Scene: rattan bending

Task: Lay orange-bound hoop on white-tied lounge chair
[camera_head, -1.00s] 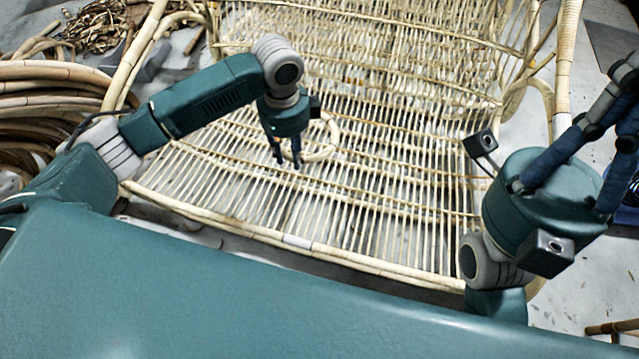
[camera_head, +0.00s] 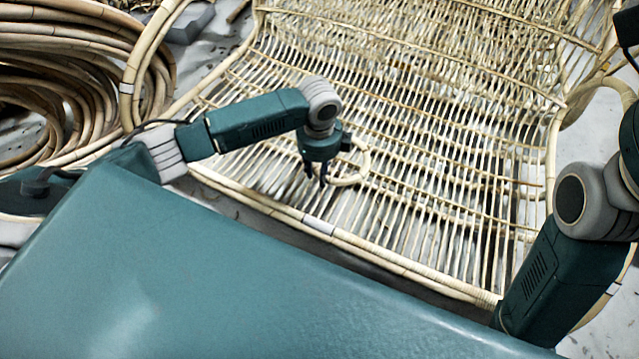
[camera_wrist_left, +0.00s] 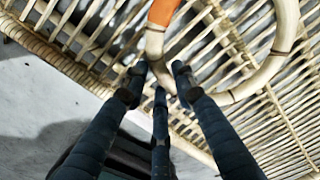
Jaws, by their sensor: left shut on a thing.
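The orange-bound hoop (camera_head: 364,160) is a pale rattan ring at my left gripper (camera_head: 318,178), over the seat of the lounge chair (camera_head: 430,215). In the left wrist view the hoop (camera_wrist_left: 282,40) shows its orange binding (camera_wrist_left: 163,12) at the top edge. My left gripper (camera_wrist_left: 160,85) is shut on the hoop's near side, its dark fingers around the rim. Whether the hoop touches the slats is hard to tell. The chair's front rail carries a white tie (camera_head: 320,224). My right gripper is out of view; only its arm shows at the right.
A large coil of rattan poles (camera_head: 95,80) lies at the left. A grey block (camera_head: 190,22) is at the top left. My own teal body fills the lower picture. The chair's slats around the hoop are clear.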

